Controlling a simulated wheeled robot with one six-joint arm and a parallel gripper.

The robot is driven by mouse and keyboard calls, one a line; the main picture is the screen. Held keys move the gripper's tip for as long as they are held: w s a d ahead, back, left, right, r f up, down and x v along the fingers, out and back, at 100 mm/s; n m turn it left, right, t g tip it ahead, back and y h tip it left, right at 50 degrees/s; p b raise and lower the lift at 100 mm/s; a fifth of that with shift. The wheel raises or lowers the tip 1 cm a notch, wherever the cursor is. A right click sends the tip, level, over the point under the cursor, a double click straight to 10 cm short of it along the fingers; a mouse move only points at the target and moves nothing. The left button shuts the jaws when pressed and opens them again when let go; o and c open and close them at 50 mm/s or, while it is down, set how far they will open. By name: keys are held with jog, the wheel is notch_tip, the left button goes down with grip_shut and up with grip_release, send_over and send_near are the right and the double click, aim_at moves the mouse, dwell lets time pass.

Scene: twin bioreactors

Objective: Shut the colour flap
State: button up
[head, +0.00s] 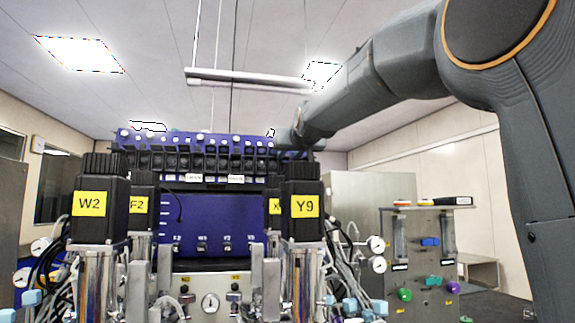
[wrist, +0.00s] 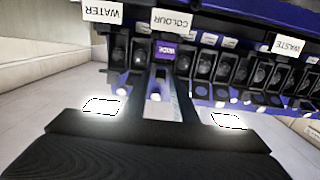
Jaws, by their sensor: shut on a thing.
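In the wrist view the white COLOUR label (wrist: 171,22) hangs upside down above a small purple plate marked WIDE (wrist: 165,53). My gripper (wrist: 162,72) has its two dark fingers at this station, just below the plate in the picture. It is shut on a part there, which appears to be the colour flap; the fingers hide most of it, so how far it stands open cannot be told. In the head view my arm reaches to the right end of the row of black pump units (head: 190,160); the fingers are not clearly visible there.
The WATER label (wrist: 103,12) and WASTE label (wrist: 290,46) mark stations on either side, with several black units close to my fingers. In the head view, black motors marked W2 (head: 90,204) and Y9 (head: 304,206) stand before the blue panel (head: 212,220). A grey gauge stand (head: 425,245) is at right.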

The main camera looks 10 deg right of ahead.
jog(key=shift+f+t+b, duration=0.15)
jog(key=shift+t+b, duration=0.35)
jog(key=shift+b, duration=0.7)
jog(key=o, duration=0.7)
jog(key=shift+s, duration=0.1)
jog(key=shift+s+b, duration=1.35)
jog(key=shift+s, duration=2.45)
